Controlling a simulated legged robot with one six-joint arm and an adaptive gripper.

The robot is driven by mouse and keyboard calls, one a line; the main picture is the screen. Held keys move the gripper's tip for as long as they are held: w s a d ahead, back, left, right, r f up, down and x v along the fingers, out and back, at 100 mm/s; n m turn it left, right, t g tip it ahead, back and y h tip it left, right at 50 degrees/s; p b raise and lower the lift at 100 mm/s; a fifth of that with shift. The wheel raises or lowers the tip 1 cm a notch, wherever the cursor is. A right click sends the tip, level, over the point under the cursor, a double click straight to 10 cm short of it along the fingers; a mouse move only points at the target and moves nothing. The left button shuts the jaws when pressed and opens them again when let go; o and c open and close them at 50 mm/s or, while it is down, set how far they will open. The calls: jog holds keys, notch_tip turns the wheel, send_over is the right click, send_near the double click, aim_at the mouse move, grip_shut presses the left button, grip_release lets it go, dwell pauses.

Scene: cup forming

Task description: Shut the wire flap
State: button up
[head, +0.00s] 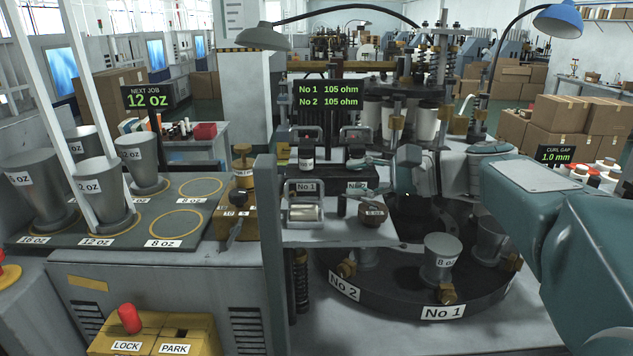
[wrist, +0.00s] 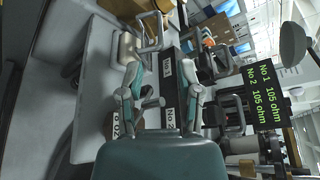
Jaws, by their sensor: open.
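Thin metal wire frames show at the two small stations. More wire loops (wrist: 228,62) are behind the stations. I cannot tell which loop is the flap, or its exact angle. My gripper (head: 364,176) is open and empty at the No 2 station, partly covering its label. In the wrist view its fingers (wrist: 161,78) straddle the No 2 label, apart from the near loop.
A dark post (head: 269,250) stands at the shelf's left edge. A round turntable (head: 400,290) with cups is below right. A readout board (head: 328,95) stands behind.

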aim_at(316, 181)
jog(key=x, duration=0.7)
jog(key=shift+s, duration=0.15)
jog(key=shift+w+a+f, duration=0.2)
jog(key=shift+w+a, duration=0.2)
jog(key=shift+a, duration=0.15)
jog(key=shift+w+a+f, duration=0.1)
jog(key=shift+a, duration=0.4)
grip_shut()
